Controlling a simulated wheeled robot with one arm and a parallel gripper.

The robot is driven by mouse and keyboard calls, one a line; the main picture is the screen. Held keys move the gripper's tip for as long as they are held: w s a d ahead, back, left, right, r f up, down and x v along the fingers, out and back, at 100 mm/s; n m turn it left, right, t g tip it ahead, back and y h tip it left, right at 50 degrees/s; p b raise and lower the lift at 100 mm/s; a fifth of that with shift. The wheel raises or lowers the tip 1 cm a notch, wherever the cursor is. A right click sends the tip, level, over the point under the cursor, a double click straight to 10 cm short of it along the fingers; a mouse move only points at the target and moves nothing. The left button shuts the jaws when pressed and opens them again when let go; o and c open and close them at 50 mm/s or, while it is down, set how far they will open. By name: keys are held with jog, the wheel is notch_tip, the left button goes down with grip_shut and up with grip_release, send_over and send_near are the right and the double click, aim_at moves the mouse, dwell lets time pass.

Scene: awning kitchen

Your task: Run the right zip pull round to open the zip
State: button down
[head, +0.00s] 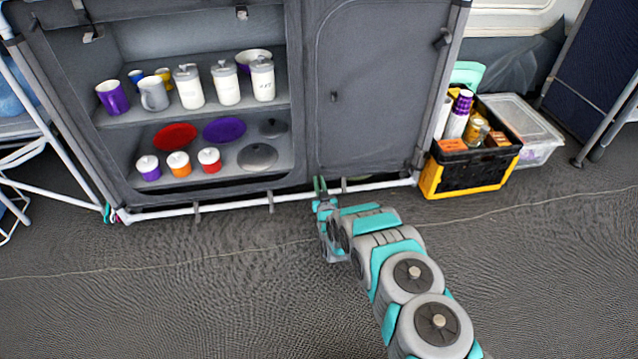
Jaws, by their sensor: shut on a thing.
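The grey fabric cupboard has a right door panel (375,90) that hangs closed over its compartment, with a curved zip seam around its edge. My gripper (320,184) is at the bottom left corner of this panel, low down by the white frame tube. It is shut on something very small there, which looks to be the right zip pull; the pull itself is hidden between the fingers. What lies behind the panel is hidden.
The left compartment is open, with cups, a mug (153,94), white canisters (227,84), plates and small jars on two shelves. A black and yellow crate (466,176) and a clear box (540,150) stand to the right. The floor in front is clear.

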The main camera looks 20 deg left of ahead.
notch_tip(320, 180, up, 59)
jog(key=p, duration=0.6)
jog(key=shift+f, duration=0.2)
jog(key=c, duration=0.9)
grip_release()
jog(key=shift+f, duration=0.1)
jog(key=v, duration=0.7)
jog(key=shift+s+d, duration=0.25)
jog(key=shift+s, duration=0.05)
